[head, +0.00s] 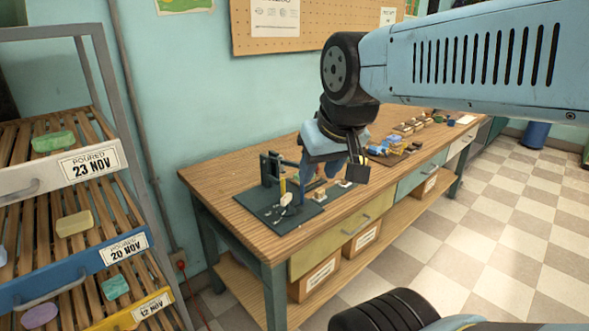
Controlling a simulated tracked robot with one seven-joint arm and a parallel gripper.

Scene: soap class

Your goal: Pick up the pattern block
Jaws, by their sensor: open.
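My gripper (338,168) hangs over the near part of the wooden workbench (237,197), fingers pointing down, open with nothing seen between them. A small pale block (319,195) lies on the bench below it, at the right edge of a dark board (272,216). A whitish piece (286,199) sits on that board beside a dark upright frame (265,168). A flat white piece (345,183) lies just right of the pale block. I cannot tell which of these small things is the pattern block. My gripper hides part of the bench behind it.
A slatted rack (75,185) with dated labels and several soaps stands at the left. Several blocks and tools (400,145) crowd the bench farther right. The bench's front edge and drawers (340,232) face the open tiled floor (450,245).

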